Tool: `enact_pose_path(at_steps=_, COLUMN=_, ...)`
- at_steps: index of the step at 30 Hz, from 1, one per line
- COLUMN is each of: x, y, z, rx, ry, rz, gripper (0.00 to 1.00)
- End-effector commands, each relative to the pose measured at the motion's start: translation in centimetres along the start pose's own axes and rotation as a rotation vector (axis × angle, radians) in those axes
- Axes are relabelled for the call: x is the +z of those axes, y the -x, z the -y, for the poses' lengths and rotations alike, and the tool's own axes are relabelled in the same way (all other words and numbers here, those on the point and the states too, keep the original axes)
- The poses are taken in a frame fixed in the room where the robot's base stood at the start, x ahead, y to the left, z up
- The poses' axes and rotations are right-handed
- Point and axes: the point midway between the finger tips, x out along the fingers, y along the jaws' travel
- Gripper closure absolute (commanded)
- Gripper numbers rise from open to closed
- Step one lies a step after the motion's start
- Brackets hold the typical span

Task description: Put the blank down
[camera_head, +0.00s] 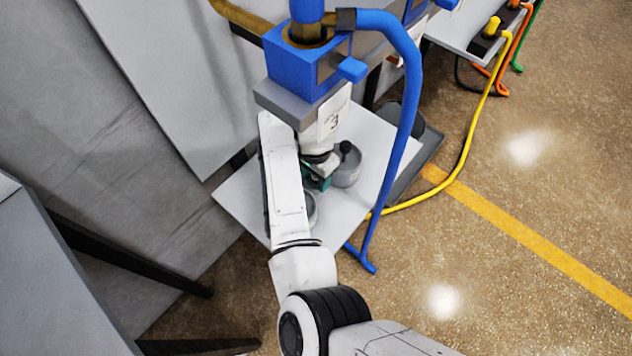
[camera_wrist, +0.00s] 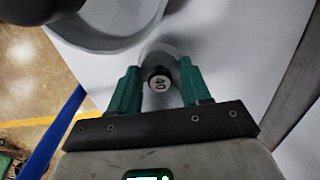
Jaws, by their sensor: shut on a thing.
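My gripper (camera_wrist: 160,83) has teal fingers, set on either side of a small dark round blank (camera_wrist: 158,83) with a pale marked end face. The blank is held between the fingers. In the head view my gripper (camera_head: 317,178) is low over the pale grey table (camera_head: 238,192), under the blue and grey machine head; the blank is hidden there. A round pale form (camera_wrist: 160,50) shows just beyond the blank in the wrist view. I cannot tell whether the blank touches it or the table.
A grey pot (camera_head: 346,174) with a black knob stands close right of my gripper. The blue machine head (camera_head: 302,66) hangs above. A blue pipe (camera_head: 410,110) runs down the table's right side, and a yellow hose (camera_head: 455,170) lies beyond. Bare table shows at left.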

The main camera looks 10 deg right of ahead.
Motion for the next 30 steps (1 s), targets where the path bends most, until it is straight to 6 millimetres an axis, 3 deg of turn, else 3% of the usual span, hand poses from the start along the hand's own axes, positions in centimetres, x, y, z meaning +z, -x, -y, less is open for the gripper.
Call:
enact_pose_path(at_steps=1, x=0.0, y=-1.5, z=-0.1, rx=0.003, ry=0.000, rz=0.001, gripper=1.00)
enact_pose_path(at_steps=3, x=0.0, y=-2.3, z=-0.1, rx=0.003, ry=0.000, rz=0.001, gripper=1.00)
enact_pose_path(at_steps=15, x=0.0, y=-2.7, z=-0.1, rx=0.002, ry=0.000, rz=-0.001, gripper=1.00)
enact_pose_path(at_steps=16, x=0.0, y=-2.8, z=-0.1, rx=0.002, ry=0.000, rz=0.000, gripper=0.52)
enact_pose_path(at_steps=24, x=0.0, y=-2.7, z=-0.2, rx=0.002, ry=-0.001, rz=0.000, gripper=0.27)
enact_pose_path(at_steps=30, x=0.0, y=-2.7, z=-0.2, rx=0.001, ry=0.000, rz=0.000, gripper=0.27)
